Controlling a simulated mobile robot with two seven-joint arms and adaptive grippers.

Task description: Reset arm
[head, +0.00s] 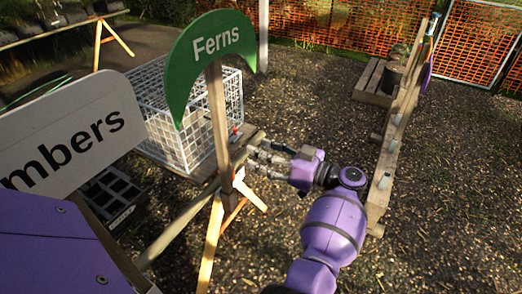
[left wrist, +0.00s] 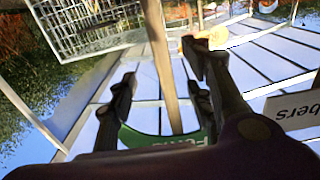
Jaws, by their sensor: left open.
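My left gripper (head: 262,160) is at the end of the purple arm, beside the wooden post of the green "Ferns" sign (head: 217,44). In the left wrist view its fingers (left wrist: 160,88) are apart, with nothing seen held. The wooden post (left wrist: 163,60) runs through the gap between them in the picture; I cannot tell whether it lies between the fingers or behind them. Part of the green sign (left wrist: 160,138) shows below, partly hidden by the gripper. My right gripper is in neither view.
A white wire crate (head: 170,117) stands on a slatted table behind the sign. A sign ending "mbers" (head: 70,140) and a black crate (head: 112,200) are at left. A wooden frame (head: 391,150) stands at right. Open gravel (head: 440,215) lies around it, with orange fencing (head: 330,22) behind.

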